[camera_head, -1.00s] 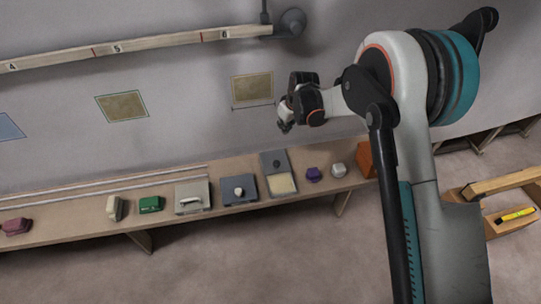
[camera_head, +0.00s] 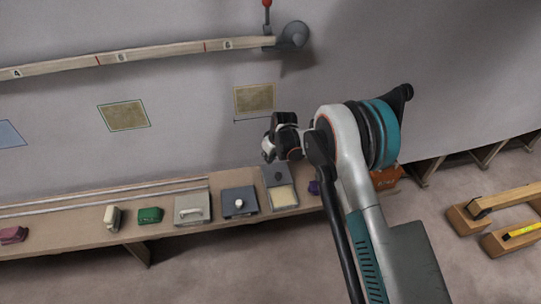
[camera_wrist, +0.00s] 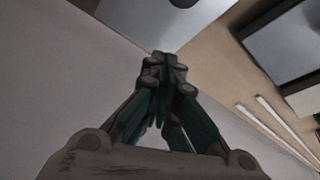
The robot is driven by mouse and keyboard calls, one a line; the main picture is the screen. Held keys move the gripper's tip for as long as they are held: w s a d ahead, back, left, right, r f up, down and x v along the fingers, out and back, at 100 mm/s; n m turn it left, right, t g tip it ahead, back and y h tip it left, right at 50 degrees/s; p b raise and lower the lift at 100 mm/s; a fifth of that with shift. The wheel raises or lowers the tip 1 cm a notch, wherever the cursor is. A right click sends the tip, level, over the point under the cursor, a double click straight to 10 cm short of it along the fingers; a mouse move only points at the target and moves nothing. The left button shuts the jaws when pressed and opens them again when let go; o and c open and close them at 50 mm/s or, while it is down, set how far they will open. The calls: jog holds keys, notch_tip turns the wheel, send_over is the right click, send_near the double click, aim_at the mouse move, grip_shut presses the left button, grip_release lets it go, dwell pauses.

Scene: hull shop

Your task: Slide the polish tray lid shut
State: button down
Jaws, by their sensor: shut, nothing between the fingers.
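The polish tray (camera_head: 285,197) stands on the bench, its pale cream inside showing at the front. Its grey lid (camera_head: 273,174) sits toward the wall side, leaving the front part uncovered. In the wrist view a grey plate, seemingly this lid (camera_wrist: 140,18), lies beyond my fingertips, with a dark knob (camera_wrist: 185,3) at the top edge. My gripper (camera_head: 268,156) is just above the lid's wall-side end in the head view. In the wrist view my gripper (camera_wrist: 165,62) is shut and empty, its fingertips near the plate's edge. Whether they touch it I cannot tell.
Left of the tray stand a blue-grey box with a white knob (camera_head: 239,203), a pale box with a handle (camera_head: 192,209) and a green block (camera_head: 150,215). A purple object (camera_head: 314,187) is close on the right, partly behind my arm. The wall rises behind the bench.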

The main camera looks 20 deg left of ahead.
aim_at(273, 175)
jog(key=shift+x, duration=0.85)
jog(key=shift+s+d+f+b, duration=0.1)
jog(key=shift+s+d+b, duration=0.4)
jog(key=shift+d, duration=0.35)
jog(key=shift+s+d+f+b, duration=0.1)
jog(key=shift+s+d+b, duration=0.3)
jog(key=shift+s+d, duration=0.35)
jog(key=shift+w+d+r, duration=0.1)
jog(key=shift+w+d, duration=0.05)
jog(key=s+d, duration=0.2)
jog(key=s, duration=0.1)
jog(key=s+d, duration=0.1)
jog(key=s, duration=0.2)
jog(key=s+d, duration=0.2)
jog(key=s, duration=0.1)
jog(key=shift+d+b, duration=0.3)
jog(key=shift+b, duration=0.1)
jog(key=shift+s, duration=0.1)
